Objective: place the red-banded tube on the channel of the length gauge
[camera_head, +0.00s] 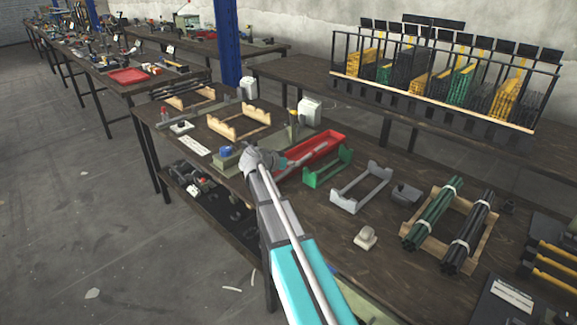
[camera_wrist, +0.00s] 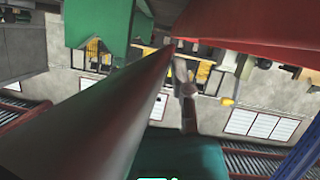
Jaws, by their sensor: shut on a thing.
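My gripper (camera_head: 284,163) is at the front edge of the red tray (camera_head: 326,143), at the end of my arm. It is shut on a tube, which I take to be the red-banded tube; its grey length (camera_head: 308,157) runs towards the back right over the tray. In the wrist view this tube (camera_wrist: 95,115) is large and slanted, grey-green with a reddish tint low down; no clear band shows. The length gauge is not certain: a low grey-green fixture with a blue part (camera_head: 226,152) stands left of my gripper, partly hidden by my wrist.
A green cradle (camera_head: 328,168) and a grey cradle (camera_head: 361,189) stand right of the tray. Wooden cradles (camera_head: 238,124) stand behind left. Bundles of green (camera_head: 432,212) and black tubes (camera_head: 470,231) lie on a wooden rack at right. A blue post (camera_head: 228,45) rises behind the bench.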

